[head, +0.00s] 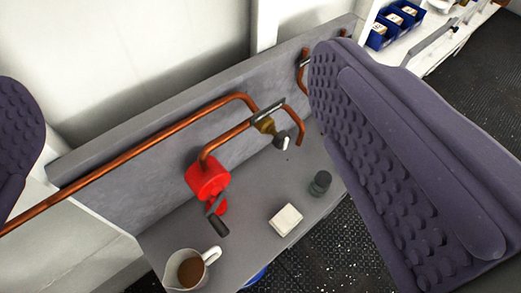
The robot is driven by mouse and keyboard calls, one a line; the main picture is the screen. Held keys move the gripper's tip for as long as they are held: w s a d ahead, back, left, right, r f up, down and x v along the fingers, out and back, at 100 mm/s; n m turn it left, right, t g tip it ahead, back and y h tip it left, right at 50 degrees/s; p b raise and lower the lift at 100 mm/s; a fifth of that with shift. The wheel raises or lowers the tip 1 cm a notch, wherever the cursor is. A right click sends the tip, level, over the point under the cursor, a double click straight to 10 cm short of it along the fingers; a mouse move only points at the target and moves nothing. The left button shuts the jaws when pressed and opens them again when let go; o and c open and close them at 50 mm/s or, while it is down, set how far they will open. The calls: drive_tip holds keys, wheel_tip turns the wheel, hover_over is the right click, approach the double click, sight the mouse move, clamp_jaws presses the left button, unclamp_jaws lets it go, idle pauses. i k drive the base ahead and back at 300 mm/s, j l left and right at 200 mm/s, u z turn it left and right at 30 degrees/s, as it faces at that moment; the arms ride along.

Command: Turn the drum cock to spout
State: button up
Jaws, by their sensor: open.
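The only cock-like fitting I make out is a brass valve (264,124) on the copper pipe, with a dark bar above it and a short pale-tipped lever (282,141) below. A bent copper spout (299,122) curves down just to its right. A red rounded body (207,180) with a grey, dark-gripped handle (217,219) sits at the lower end of the pipe; I cannot tell whether this is the drum. My gripper (200,160) is open, its purple studded fingers wide apart at the left and right edges. Nothing is between them close up; the valve lies beyond, apart from both.
A cup of brown liquid (187,271), a white block (286,219) and a dark green-grey knob-like item (320,183) stand on the grey ledge (250,200). A long copper pipe (150,150) crosses the left. Blue bins (380,32) sit on a far shelf.

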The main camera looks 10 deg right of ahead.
sight(281, 140)
drive_tip(key=i+l, duration=0.2)
drive_tip(key=l, duration=0.2)
drive_tip(key=i+l+z, duration=0.1)
drive_tip(key=l, duration=0.3)
drive_tip(key=i+l, duration=0.35)
